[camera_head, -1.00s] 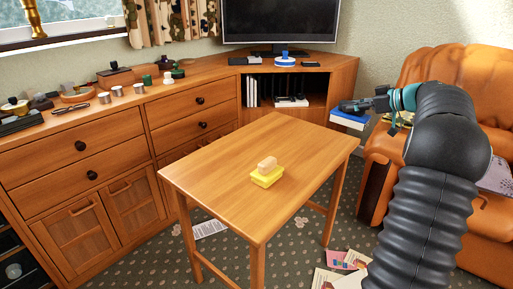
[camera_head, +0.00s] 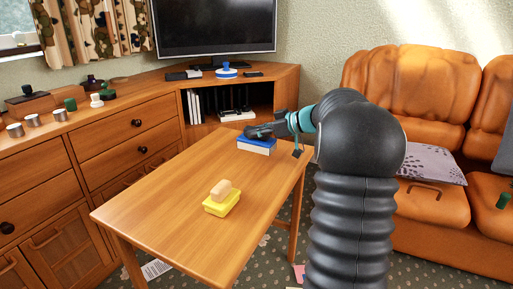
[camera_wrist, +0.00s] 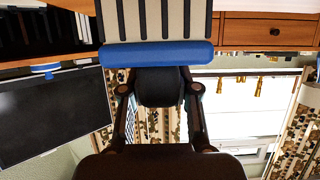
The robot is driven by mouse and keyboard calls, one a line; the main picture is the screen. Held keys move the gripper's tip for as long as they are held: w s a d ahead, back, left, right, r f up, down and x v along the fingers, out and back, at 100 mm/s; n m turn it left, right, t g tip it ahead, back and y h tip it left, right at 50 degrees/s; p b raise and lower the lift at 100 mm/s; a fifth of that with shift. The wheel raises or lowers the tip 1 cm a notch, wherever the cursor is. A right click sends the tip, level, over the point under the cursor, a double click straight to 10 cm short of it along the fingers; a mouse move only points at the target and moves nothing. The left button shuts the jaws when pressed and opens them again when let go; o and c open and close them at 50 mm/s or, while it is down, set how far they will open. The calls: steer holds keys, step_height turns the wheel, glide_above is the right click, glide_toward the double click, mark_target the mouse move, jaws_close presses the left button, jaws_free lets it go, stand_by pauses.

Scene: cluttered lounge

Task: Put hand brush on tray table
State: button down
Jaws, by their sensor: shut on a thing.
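The hand brush (camera_head: 256,146) has a blue back and a pale side. My gripper (camera_head: 250,131) is shut on its dark handle and holds it out flat. In the wrist view, the brush's blue bar (camera_wrist: 158,54) and pale, dark-striped part lie just past my gripper (camera_wrist: 160,88). The tray table (camera_head: 170,221) is the small wooden table in front of me. In the head view the brush overlaps its far right end; how high it is above the top cannot be told.
A yellow block with a tan piece on top (camera_head: 222,203) sits mid-table. A long wooden cabinet (camera_head: 92,146) with small items and a television (camera_head: 212,27) stands behind. An orange leather sofa (camera_head: 430,222) is at right. The tabletop around the yellow block is clear.

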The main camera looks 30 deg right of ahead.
mark_target(257, 144)
steer(key=shift+a+f+b, duration=0.1)
steer(key=shift+f+b, duration=0.5)
steer(key=shift+f, duration=1.55)
steer(key=c, duration=0.8)
jaws_free()
steer(key=shift+f, duration=0.1)
steer(key=shift+c, duration=0.2)
